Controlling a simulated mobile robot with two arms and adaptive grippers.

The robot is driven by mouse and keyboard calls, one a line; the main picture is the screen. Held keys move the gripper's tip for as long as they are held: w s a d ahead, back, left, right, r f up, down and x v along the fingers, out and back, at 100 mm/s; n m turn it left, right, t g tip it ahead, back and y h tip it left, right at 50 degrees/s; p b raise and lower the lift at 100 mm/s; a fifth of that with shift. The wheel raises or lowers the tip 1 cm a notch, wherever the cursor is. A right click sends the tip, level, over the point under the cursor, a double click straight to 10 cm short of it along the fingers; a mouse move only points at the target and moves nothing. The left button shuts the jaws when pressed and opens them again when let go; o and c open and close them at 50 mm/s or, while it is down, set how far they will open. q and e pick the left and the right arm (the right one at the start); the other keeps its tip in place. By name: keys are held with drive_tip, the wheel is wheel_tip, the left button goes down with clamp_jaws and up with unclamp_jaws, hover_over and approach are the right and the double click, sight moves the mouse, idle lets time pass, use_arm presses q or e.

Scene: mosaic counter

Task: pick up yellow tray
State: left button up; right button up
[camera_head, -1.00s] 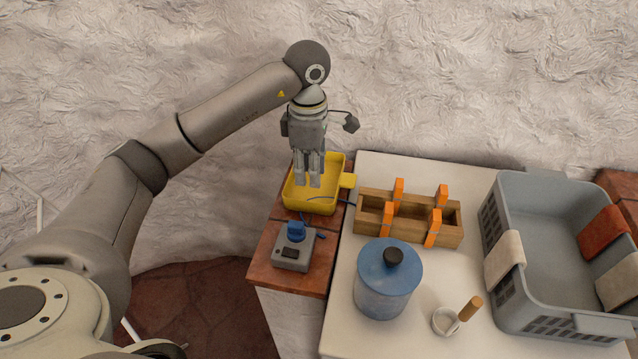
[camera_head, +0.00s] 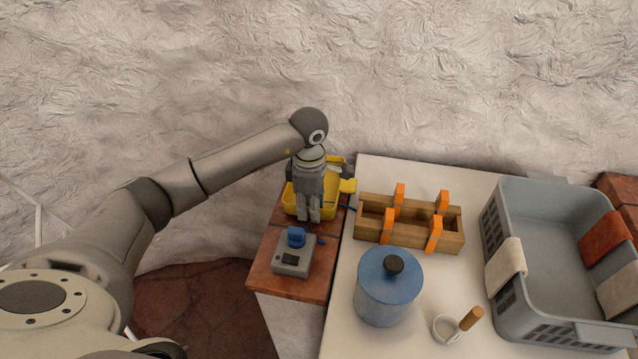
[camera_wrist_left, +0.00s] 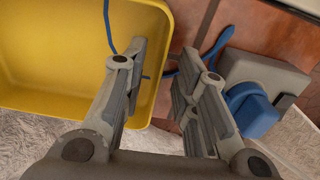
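The yellow tray (camera_head: 331,203) sits on the brick-topped ledge at the left of the counter, a handle tab on its right side. My left gripper (camera_head: 308,219) points down at the tray's near edge and hides part of it. In the left wrist view, the yellow tray (camera_wrist_left: 60,60) fills the upper left. There the left gripper's two fingers (camera_wrist_left: 160,52) are apart, with the tray's wall between them: one over the inside, one outside. They do not look closed on it. My right gripper is not in view.
A grey device with a blue top (camera_head: 293,257) stands just in front of the tray, its blue cable (camera_wrist_left: 212,45) near the fingers. To the right are a wooden rack with orange pieces (camera_head: 375,226), a blue lidded canister (camera_head: 385,300) and a grey basket (camera_head: 555,250).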

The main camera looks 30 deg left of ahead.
use_arm(q)
drive_tip(key=shift+f, duration=0.65)
clamp_jaws()
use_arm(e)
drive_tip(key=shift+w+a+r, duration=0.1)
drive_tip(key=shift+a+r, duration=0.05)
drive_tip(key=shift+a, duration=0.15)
use_arm(q)
drive_tip(key=shift+r, duration=0.2)
